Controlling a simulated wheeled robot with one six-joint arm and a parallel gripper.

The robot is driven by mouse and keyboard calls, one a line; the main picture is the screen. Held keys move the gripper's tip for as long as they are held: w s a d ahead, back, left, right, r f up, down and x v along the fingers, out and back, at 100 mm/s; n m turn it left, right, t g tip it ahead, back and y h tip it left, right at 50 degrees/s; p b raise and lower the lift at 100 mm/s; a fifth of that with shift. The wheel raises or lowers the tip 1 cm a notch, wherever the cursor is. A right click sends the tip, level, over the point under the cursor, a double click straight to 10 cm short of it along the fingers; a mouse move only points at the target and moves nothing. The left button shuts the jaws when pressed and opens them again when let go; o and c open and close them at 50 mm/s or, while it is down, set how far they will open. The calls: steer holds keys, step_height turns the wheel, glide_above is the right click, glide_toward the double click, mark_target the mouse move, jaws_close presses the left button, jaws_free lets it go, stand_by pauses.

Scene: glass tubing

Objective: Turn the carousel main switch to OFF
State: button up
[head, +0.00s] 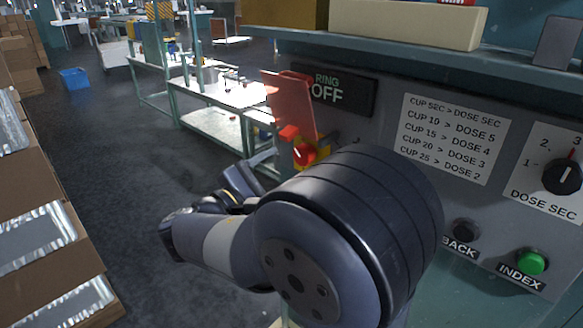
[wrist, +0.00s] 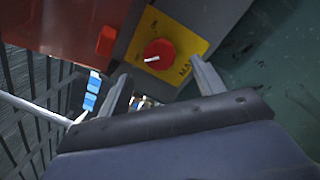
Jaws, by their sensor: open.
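The main switch is a red knob (wrist: 158,54) with a white pointer mark on a yellow plate (wrist: 186,50), partly lettered "MA". In the wrist view its mark lies roughly sideways, toward the left. A small mark above the knob is too blurred to read. My gripper (wrist: 160,70) is open, with one finger on each side below the knob and nothing between them. I cannot tell whether either finger touches the plate. In the head view the red knob (head: 304,152) shows just beyond my arm, which hides much of the plate and gripper.
The control face at right carries a DOSE SEC dial (head: 563,177), a black BACK button (head: 466,230) and a green INDEX button (head: 531,263). Cardboard boxes (head: 40,180) line the left.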

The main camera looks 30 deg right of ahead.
mark_target(301, 157)
steer(key=v, duration=0.4)
steer(key=shift+s+a+b, duration=0.2)
steer(key=shift+a+b, duration=0.15)
steer(key=p+x, duration=0.2)
steer(key=x, duration=0.9)
steer(key=shift+a+p, duration=0.1)
steer(key=shift+p, duration=0.25)
steer(key=shift+a, duration=0.15)
